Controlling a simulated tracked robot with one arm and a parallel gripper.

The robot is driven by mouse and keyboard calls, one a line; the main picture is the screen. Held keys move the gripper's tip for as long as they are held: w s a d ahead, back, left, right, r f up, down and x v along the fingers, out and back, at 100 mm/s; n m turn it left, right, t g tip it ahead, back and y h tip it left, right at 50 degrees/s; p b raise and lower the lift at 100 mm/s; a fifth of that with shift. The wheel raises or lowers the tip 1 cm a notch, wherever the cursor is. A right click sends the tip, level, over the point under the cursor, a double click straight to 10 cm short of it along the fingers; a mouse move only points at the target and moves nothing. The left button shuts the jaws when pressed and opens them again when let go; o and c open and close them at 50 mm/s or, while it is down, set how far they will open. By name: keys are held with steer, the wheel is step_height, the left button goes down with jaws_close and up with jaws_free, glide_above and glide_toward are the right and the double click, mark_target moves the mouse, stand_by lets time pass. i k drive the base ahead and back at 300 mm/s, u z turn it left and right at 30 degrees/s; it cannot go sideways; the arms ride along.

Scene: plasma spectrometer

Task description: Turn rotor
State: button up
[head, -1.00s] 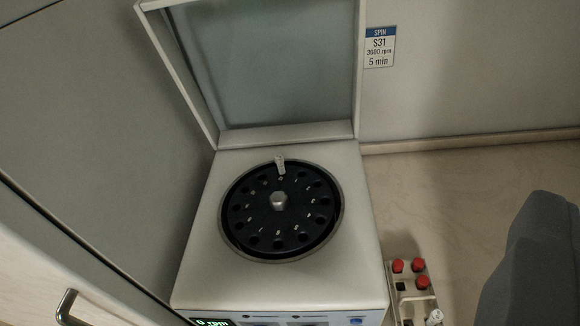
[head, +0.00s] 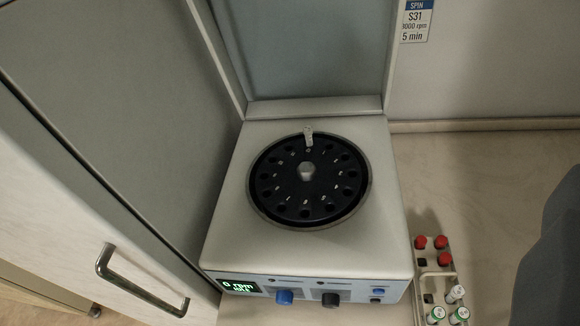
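The rotor (head: 283,175) is a round black disc with a ring of holes and small white numbers, seated in the bowl of a white centrifuge (head: 232,205). A silver hub (head: 307,171) stands at its middle. A small pale piece (head: 308,137) sits at the back edge of the rotor; I cannot tell whether it is a tube cap or a marker. The centrifuge lid (head: 310,50) stands open at the back. My gripper is not in view, and nothing touches the rotor.
The front panel has a green display (head: 239,287) reading 0 rpm, a blue knob (head: 285,297) and a black knob (head: 331,299). A tube rack (head: 446,283) with red-, white- and green-capped tubes stands at right. A dark grey shape (head: 550,255) fills the right edge. A cabinet handle (head: 135,286) is at left.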

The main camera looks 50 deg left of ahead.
mark_target(298, 185)
steer(key=u, duration=0.45)
steer(key=k, duration=1.15)
steer(key=z, duration=0.15)
steer(key=i, duration=1.95)
steer(key=u, duration=0.8)
